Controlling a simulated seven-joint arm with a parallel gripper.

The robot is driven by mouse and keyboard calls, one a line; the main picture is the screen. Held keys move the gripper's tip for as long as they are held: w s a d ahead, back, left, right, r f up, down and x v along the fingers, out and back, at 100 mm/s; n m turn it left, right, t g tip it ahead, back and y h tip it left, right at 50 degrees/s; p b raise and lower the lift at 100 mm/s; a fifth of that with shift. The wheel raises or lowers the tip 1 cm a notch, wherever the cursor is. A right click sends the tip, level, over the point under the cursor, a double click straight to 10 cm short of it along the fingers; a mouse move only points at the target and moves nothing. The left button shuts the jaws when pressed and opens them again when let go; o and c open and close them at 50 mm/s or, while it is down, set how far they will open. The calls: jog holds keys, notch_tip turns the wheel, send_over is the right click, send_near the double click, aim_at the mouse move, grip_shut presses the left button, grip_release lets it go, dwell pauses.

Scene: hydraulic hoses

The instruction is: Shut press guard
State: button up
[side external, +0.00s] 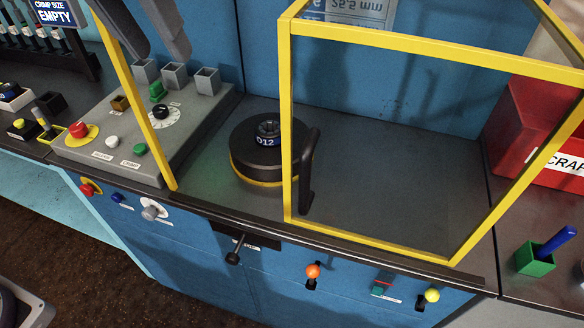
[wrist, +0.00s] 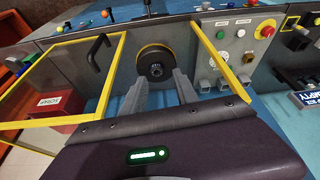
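The press guard (side external: 440,50) is a yellow-framed clear panel, standing to the right in the side external view. A black upright handle (side external: 308,172) is on its left edge. A gap lies between that edge and a slanted yellow post (side external: 140,100), and the round black die stack labelled D12 (side external: 262,158) shows largely in this gap. In the wrist view the guard (wrist: 116,75) and its handle (wrist: 97,50) are at the left. My gripper (side external: 161,56) is open and empty, above the control panel and apart from the handle. Its two grey fingers also show in the wrist view (wrist: 160,80).
A grey control panel (side external: 190,125) with buttons, a dial and square holders stands left of the die. A red scrap bin (side external: 530,110) is at the right, near a green cup (side external: 535,262) with a blue tool. Small levers and knobs (side external: 312,272) line the front.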

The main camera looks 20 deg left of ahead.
jog(key=w+d+f, duration=0.1)
jog(key=d+f, duration=0.1)
jog(key=d, duration=0.6)
jog(key=n, duration=0.1)
send_over(305, 181)
jog(key=s, duration=0.1)
notch_tip(305, 181, down, 4)
jog(key=shift+y, duration=0.4)
notch_tip(305, 181, down, 7)
jog(key=shift+d+f, duration=0.1)
jog(key=shift+f, duration=0.1)
jog(key=x, duration=0.6)
jog(key=shift+w+f, duration=0.2)
jog(key=shift+f, duration=0.1)
jog(key=shift+w+f, duration=0.15)
jog(key=shift+f, duration=0.15)
jog(key=shift+c, duration=0.3)
grip_shut()
jog(key=shift+t, duration=0.3)
